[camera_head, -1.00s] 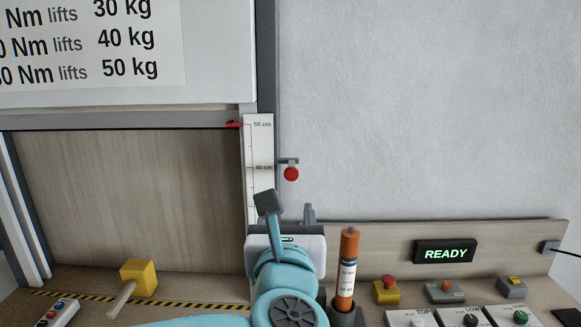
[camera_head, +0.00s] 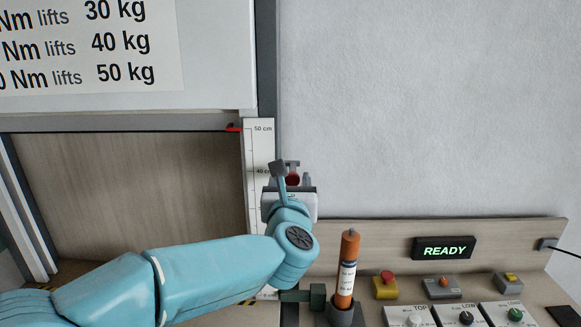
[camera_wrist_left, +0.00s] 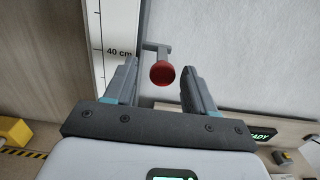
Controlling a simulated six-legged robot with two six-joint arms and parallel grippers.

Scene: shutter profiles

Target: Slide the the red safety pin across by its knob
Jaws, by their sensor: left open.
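The red knob (camera_wrist_left: 162,74) of the safety pin shows in the left wrist view, on a grey bracket beside the white height scale. It lies between the two open fingers of my left gripper (camera_wrist_left: 158,84), apart from both in the picture. In the head view the red knob (camera_head: 293,179) is partly hidden by my left gripper (camera_head: 293,172), which reaches up to it from below. The gripper is open; whether the knob is fully between the fingertips in depth I cannot tell. My right gripper is not in view.
The white height scale (camera_head: 257,155) and grey post stand just left of the knob. Below right are an orange cylinder (camera_head: 347,270) in a holder, a READY display (camera_head: 444,249) and several switch boxes. The wall to the right is bare.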

